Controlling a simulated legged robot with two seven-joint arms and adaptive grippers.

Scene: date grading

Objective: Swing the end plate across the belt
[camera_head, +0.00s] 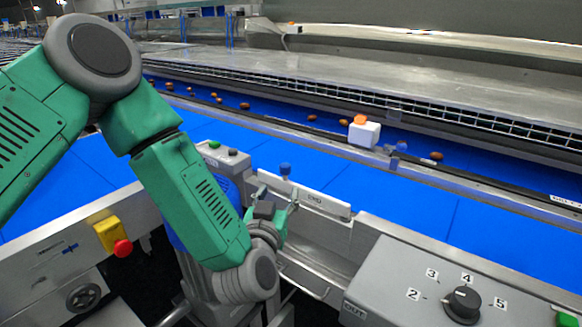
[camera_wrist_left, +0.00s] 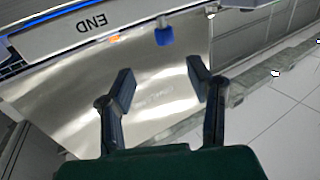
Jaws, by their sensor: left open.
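The end plate (camera_head: 322,203) is a pale metal plate along the near edge of the blue belt (camera_head: 400,205). In the left wrist view the end plate (camera_wrist_left: 85,32) shows the word END, upside down. A blue knob (camera_head: 285,169) stands up at its left end. In the wrist view the knob (camera_wrist_left: 164,35) lies beyond the fingertips, apart from them. My left gripper (camera_head: 278,199) is just below and near the knob in the head view. In the wrist view the gripper (camera_wrist_left: 161,82) is open, with nothing between its fingers. My right gripper is not in view.
A grey control box (camera_head: 430,270) with a black dial stands at the front right. A red stop button (camera_head: 122,248) on a yellow box is at the left. A white block (camera_head: 364,132) with an orange top stands behind the near belt. Several dates lie on the far belt.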

